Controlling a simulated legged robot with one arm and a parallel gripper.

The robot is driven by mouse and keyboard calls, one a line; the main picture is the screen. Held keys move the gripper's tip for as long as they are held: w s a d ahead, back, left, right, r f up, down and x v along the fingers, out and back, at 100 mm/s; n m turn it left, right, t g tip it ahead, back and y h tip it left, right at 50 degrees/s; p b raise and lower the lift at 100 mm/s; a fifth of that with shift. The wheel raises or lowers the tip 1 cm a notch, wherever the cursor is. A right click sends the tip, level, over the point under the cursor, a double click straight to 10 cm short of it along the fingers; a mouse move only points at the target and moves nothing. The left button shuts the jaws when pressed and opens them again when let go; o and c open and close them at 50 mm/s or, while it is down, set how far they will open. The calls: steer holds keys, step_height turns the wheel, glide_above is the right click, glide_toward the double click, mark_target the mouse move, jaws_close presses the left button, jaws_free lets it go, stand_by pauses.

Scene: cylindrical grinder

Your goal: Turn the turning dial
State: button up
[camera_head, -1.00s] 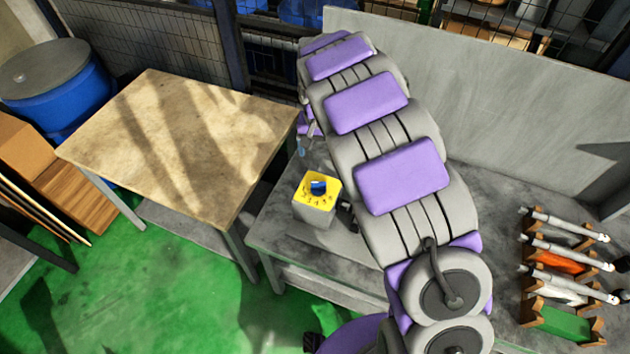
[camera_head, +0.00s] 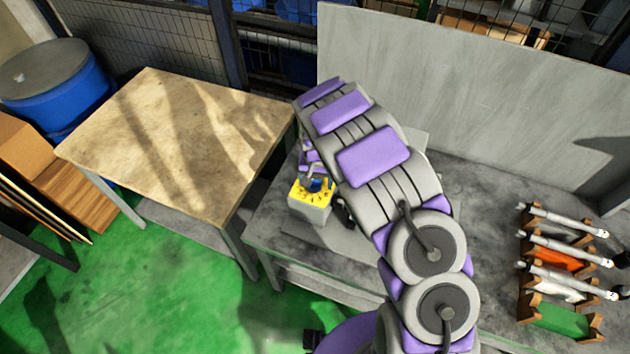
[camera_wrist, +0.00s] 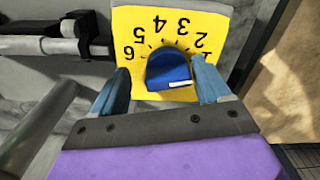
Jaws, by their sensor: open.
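The turning dial is a blue knob (camera_wrist: 168,68) with a white mark, on a yellow face (camera_wrist: 130,22) printed with numbers 1 to 6.
A grey bench (camera_head: 480,190) with an upright back panel (camera_head: 480,85) carries the box. A rack (camera_head: 560,318) of several white rods stands at the right. A wooden table (camera_head: 180,140) stands left of the bench. In the wrist view a dark fixture (camera_wrist: 75,40) lies left of the face.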

steer(key=shift+a+f, duration=0.1)
steer(key=shift+f, duration=0.25)
steer(key=shift+a, duration=0.65)
steer(key=shift+c, duration=0.3)
steer(key=shift+a, duration=0.1)
steer(key=shift+c, duration=0.9)
steer(key=shift+d, duration=0.55)
steer(key=c, duration=0.4)
steer(key=shift+a, duration=0.15)
steer(key=c, duration=0.3)
